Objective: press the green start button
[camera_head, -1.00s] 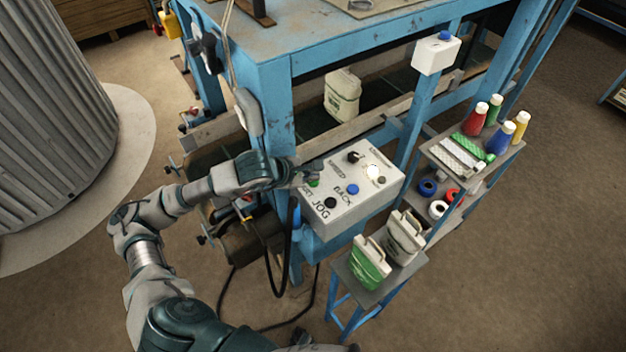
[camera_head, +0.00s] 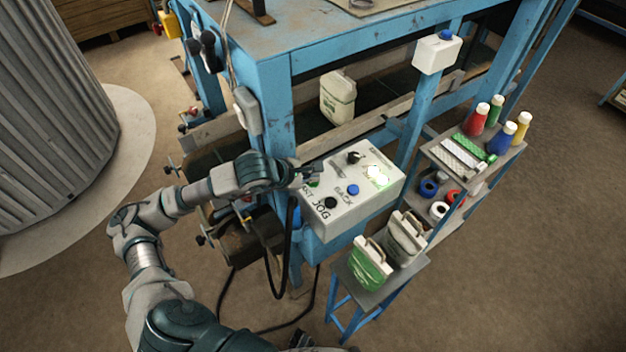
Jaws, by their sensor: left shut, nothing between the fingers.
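The white control box (camera_head: 338,217) is fixed to the blue machine frame. The green start button (camera_head: 313,184) is at its left edge, beside partly hidden lettering. My left gripper (camera_head: 312,173) is shut and empty, just above and beside the green button, covering part of that corner. I cannot tell whether it touches the button. A blue button (camera_head: 353,190) marked BACK, a black button (camera_head: 331,203) marked JOG and a black knob (camera_head: 354,157) are also on the box. A lamp (camera_head: 377,174) on the right glows brightly. My right gripper does not show.
A white sack (camera_head: 338,97) stands on the conveyor behind the box. A small stand (camera_head: 376,294) holds a green and a grey-white sack. A shelf (camera_head: 440,160) with bottles and spools is at right. A black cable hangs below the box.

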